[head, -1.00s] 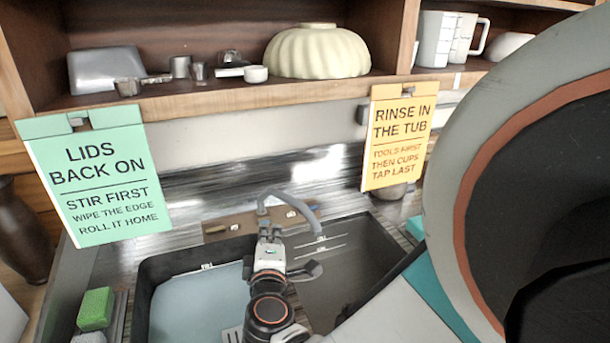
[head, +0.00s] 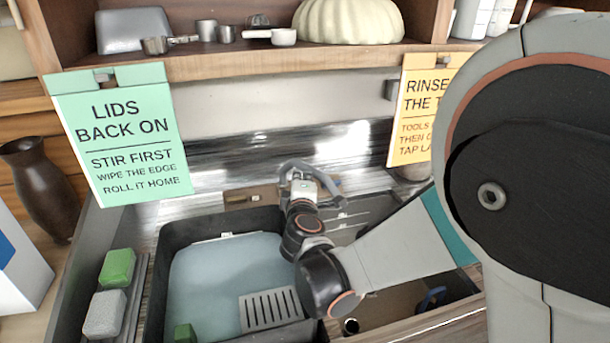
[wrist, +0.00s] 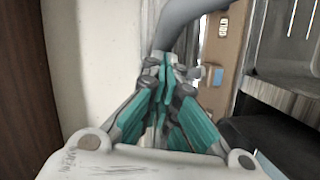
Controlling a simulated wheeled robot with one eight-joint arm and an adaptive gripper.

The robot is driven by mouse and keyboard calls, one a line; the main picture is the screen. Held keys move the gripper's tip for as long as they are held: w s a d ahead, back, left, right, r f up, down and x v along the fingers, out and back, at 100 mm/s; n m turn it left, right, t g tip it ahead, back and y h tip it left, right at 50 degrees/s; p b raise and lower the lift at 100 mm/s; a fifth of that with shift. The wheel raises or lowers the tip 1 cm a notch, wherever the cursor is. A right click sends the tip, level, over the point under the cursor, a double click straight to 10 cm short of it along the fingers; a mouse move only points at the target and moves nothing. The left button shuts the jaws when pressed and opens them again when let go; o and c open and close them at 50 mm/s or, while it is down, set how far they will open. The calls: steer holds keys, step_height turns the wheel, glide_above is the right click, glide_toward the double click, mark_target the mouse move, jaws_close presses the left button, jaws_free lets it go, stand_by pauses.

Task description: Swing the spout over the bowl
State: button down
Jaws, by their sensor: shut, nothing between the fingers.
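The spout (head: 298,164) is a grey curved pipe at the back of the sink, arching just behind and around my gripper (head: 302,180). In the wrist view the spout (wrist: 183,12) rises just beyond the fingertips. My gripper (wrist: 164,66) is shut with nothing held; its green fingers meet near the pipe, and I cannot tell whether they touch it. The spout's free end seems to hang toward the right, by the dark right-hand sink bowl (head: 368,212), partly hidden by my arm. On the left, a black tub (head: 160,290) holds pale blue water.
A slotted grey plate (head: 270,309) and a green block (head: 185,334) are in the tub. Green (head: 118,267) and grey (head: 105,314) sponges lie left of it. Hanging signs (head: 120,135) (head: 418,110) and a shelf (head: 250,65) stand above the sink.

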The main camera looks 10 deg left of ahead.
steer(key=shift+w+d, duration=0.1)
steer(key=shift+w, duration=0.05)
steer(key=shift+w+d, duration=0.45)
steer(key=shift+d, duration=0.1)
steer(key=shift+s, duration=0.1)
